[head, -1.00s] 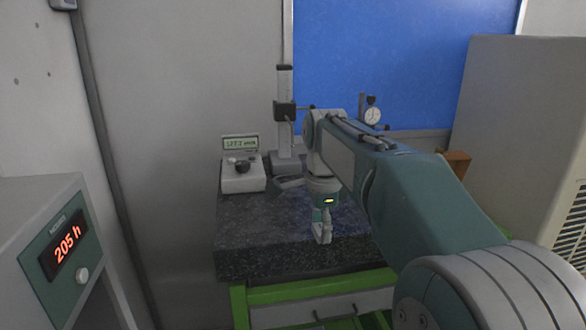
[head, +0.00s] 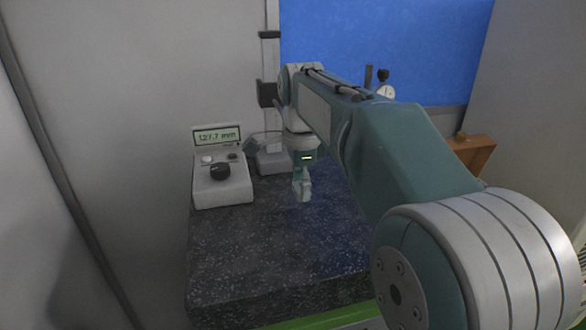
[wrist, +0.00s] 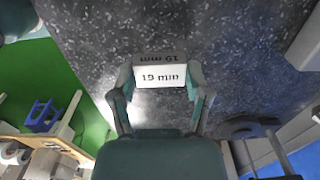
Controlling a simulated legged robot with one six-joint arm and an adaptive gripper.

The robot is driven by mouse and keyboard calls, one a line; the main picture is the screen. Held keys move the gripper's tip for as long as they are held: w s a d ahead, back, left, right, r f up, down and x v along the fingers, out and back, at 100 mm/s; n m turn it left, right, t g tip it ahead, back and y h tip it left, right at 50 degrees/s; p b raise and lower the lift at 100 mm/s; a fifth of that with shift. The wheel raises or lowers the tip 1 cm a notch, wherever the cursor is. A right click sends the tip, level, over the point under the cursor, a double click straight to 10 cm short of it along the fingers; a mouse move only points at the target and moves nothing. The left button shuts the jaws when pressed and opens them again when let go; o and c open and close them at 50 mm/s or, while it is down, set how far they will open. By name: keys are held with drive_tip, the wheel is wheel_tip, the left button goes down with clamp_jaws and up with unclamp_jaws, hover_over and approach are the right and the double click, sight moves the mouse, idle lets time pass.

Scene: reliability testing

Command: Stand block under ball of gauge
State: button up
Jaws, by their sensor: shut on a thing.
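My gripper (head: 302,192) points down above the dark speckled granite plate (head: 250,235). In the wrist view my gripper (wrist: 160,92) is shut on a pale block (wrist: 160,77) marked "19 mm", its fingers on either side. A darker strip with the same label upside down shows just beyond it. The height gauge's column (head: 271,100) stands at the back of the plate, left of my arm. Its readout box (head: 222,180) shows about 127.7 mm. I cannot make out the gauge's ball. In the head view my fingers are too small to show the block clearly.
A dial gauge (head: 385,92) shows behind my arm, partly hidden. A brown wooden piece (head: 475,150) is at the right. A green frame (head: 325,322) edges the bottom. A blue panel (head: 400,50) is behind.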

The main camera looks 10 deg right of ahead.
sight(296, 219)
drive_tip(key=shift+w+a, duration=0.3)
drive_tip(key=shift+w, duration=0.15)
drive_tip(key=shift+a+f, duration=0.25)
drive_tip(key=shift+f, duration=0.35)
drive_tip(key=f, duration=0.3)
drive_tip(key=shift+d+f, duration=0.25)
drive_tip(key=shift+d, duration=0.1)
drive_tip(key=shift+f, duration=0.4)
drive_tip(key=shift+a, duration=0.15)
drive_tip(key=shift+s, duration=0.1)
drive_tip(key=shift+f, duration=0.6)
